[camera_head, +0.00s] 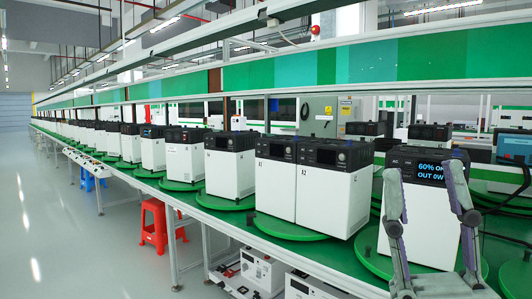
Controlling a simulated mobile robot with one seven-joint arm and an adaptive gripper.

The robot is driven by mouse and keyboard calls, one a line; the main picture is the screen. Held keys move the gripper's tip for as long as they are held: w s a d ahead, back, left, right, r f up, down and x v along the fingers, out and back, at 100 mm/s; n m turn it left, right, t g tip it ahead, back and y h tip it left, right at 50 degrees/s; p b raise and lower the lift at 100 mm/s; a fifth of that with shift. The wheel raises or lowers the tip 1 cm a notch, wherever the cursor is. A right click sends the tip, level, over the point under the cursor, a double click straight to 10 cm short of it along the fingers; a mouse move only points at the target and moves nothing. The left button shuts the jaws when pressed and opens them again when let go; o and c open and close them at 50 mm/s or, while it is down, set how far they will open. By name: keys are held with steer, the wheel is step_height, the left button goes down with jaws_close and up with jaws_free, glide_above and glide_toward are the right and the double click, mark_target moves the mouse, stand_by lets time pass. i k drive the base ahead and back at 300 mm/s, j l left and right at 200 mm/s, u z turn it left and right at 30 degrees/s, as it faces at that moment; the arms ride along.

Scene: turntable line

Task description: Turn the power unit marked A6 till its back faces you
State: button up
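The white power unit with a black top (430,215) stands upright on a round green turntable (372,262) at the right. Its lit screen reads "60% OK OUT 0W" and faces me. A small mark at its upper left could be A6, but it is too small to read surely. My gripper (424,172) is at the lower right with its two grey fingers spread and pointing up. The fingers overlap the unit's left and right sides in the picture. I cannot tell whether they touch it. The unit's back is hidden.
Two white units (275,188) (325,195) stand close together on a turntable just left. A long row of similar units runs along the green line to the far left. Another screen unit (514,148) is at the right edge.

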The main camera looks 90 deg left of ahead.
mark_target(161, 168)
steer(key=u, duration=3.25)
steer(key=i+j+u, duration=0.1)
steer(key=i+u, duration=0.2)
steer(key=i, duration=0.25)
steer(key=i+u, duration=0.25)
steer(key=i, duration=2.55)
steer(key=i+j+z, duration=0.15)
steer(key=i, duration=0.6)
steer(key=i+z, duration=0.15)
steer(key=z, duration=0.55)
steer(key=i+j+u, duration=0.1)
steer(key=i+j, duration=0.15)
steer(key=i, duration=0.2)
steer(key=i+j+u, duration=0.15)
steer(key=i, duration=0.35)
